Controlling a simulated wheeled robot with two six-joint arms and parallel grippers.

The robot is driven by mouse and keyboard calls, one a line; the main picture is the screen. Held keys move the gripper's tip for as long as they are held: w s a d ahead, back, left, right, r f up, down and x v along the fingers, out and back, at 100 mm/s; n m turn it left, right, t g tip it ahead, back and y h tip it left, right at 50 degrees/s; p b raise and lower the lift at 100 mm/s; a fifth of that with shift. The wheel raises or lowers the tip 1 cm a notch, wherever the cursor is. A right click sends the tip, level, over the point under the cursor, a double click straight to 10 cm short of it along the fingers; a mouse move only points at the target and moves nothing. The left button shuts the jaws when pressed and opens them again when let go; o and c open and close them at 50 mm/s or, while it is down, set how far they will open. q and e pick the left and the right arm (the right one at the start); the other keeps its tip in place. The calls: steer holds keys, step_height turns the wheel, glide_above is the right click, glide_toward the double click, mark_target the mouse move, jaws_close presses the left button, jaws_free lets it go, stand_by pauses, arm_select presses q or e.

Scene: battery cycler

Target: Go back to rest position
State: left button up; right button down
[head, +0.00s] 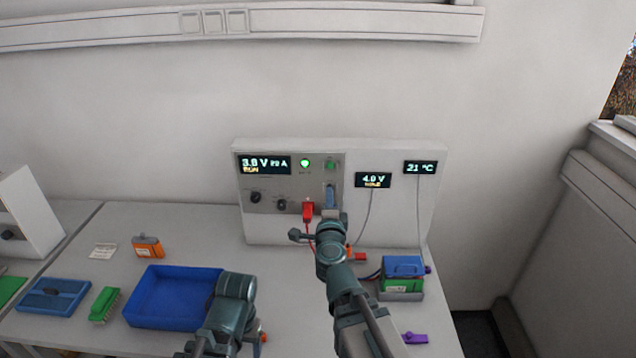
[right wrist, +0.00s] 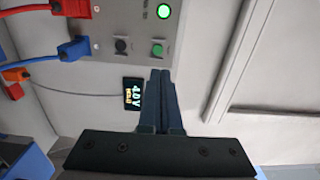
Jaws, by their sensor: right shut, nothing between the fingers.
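My right gripper (head: 330,190) is in front of the grey cycler panel, just below its upper green button (head: 330,165). In the right wrist view its two dark fingers (right wrist: 158,78) are together with nothing between them, their tips near the green button (right wrist: 157,48). My left arm (head: 233,288) is over the right end of the blue tray; its fingers do not show. On the panel, a red plug (head: 308,211) sits beside my right gripper. The wrist view shows a red plug (right wrist: 72,8), a blue plug (right wrist: 74,49) and an orange plug (right wrist: 15,76).
A blue-and-green battery block (head: 403,278) and a purple item (head: 415,338) are to the right. Cables hang from the displays.

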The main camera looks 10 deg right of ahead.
steer(key=s+a+f+n+g+y, duration=0.1)
steer(key=a+f+n+g+y, duration=0.15)
steer(key=a+n+y, duration=0.35)
steer(key=a+f+n+g+y, duration=0.2)
steer(key=a+f+n+y, duration=0.2)
steer(key=a+n, duration=0.4)
steer(key=s+d+f+n+g+h, duration=0.1)
steer(key=s+d+f+n+g, duration=0.1)
steer(key=s+f+n+g, duration=0.7)
steer(key=s+d+f+m+g+h, duration=0.2)
steer(key=s+d+f+g+h, duration=0.15)
steer(key=s+d+f, duration=0.4)
steer(key=s+a+n+h+b, duration=0.1)
steer(key=s+a+n+h, duration=0.1)
steer(key=s+a, duration=0.4)
steer(key=a+n, duration=0.1)
steer(key=a, duration=0.3)
steer(key=shift+s+a+f+n+g+b, duration=0.15)
steer(key=shift+s+f+n+g+b, duration=0.15)
steer(key=shift+s+f+b, duration=0.1)
stand_by(3.5)
